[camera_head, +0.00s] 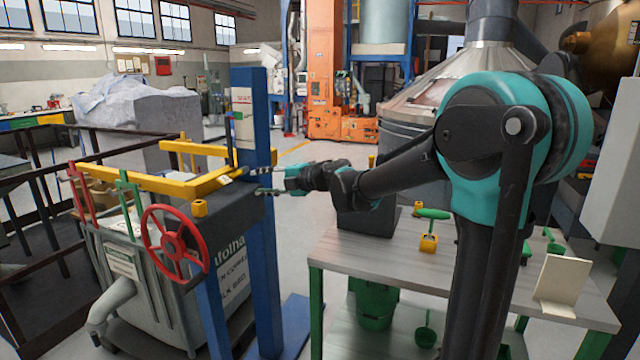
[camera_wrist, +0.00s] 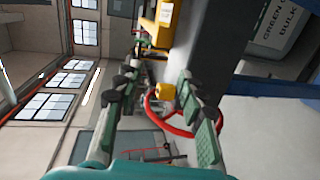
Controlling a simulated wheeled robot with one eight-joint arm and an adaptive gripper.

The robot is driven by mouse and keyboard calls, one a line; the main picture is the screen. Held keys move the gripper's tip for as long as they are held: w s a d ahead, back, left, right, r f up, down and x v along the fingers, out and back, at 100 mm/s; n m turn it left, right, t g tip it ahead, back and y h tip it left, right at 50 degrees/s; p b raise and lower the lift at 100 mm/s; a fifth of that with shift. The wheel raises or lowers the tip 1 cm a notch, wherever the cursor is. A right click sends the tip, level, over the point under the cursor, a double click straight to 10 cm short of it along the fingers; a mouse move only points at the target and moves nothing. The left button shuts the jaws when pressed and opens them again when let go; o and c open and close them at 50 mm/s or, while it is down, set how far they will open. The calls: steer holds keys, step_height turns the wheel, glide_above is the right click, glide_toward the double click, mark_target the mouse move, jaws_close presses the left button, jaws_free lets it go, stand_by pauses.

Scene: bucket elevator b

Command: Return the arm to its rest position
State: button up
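My teal and black arm reaches left across the table in the head view. My gripper (camera_head: 262,182) is beside the dark box-shaped housing (camera_head: 228,212) with the red handwheel (camera_head: 172,243). In the wrist view my gripper (camera_wrist: 168,85) shows its two green-padded fingers spread apart, with nothing held between them. The red wheel (camera_wrist: 181,129) and a small yellow block (camera_wrist: 162,96) show beyond the fingers. Whether a fingertip touches the housing cannot be told.
A blue post (camera_head: 262,120) and yellow bars (camera_head: 150,182) stand close to my gripper. The grey table (camera_head: 400,262) holds a yellow block with a green handle (camera_head: 430,240) and a cream angled plate (camera_head: 562,283). Open floor (camera_head: 300,232) lies between post and table.

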steer(key=w+d+r+m+t+h, duration=0.25)
steer(key=d+m+t, duration=0.3)
steer(key=d, duration=0.35)
steer(key=w+d+r+m+t+h, duration=0.1)
steer(key=w+d+m+t+h, duration=0.1)
steer(key=d+m+t+h, duration=0.45)
steer(key=s+d+f+m+g+h, duration=0.1)
steer(key=d+f+m+h, duration=0.15)
steer(key=d, duration=0.35)
steer(key=s+d+f+m+h, duration=0.1)
steer(key=s+d+f+m, duration=0.15)
steer(key=d+m, duration=0.2)
steer(key=d+f+m+g+h, duration=0.1)
steer(key=d+f+m+h, duration=0.15)
steer(key=d, duration=0.35)
steer(key=s+d+f+m+g+h, duration=0.2)
steer(key=s+d+f+m+g, duration=0.4)
steer(key=s+f, duration=0.5)
steer(key=s+a+f+m+g+y, duration=0.2)
steer(key=s+f+g, duration=0.4)
steer(key=s+f, duration=0.9)
steer(key=s+m, duration=0.1)
steer(key=s, duration=0.1)
steer(key=shift+s+f+y, duration=0.3)
steer(key=shift+s+y, duration=0.1)
steer(key=shift+a, duration=0.1)
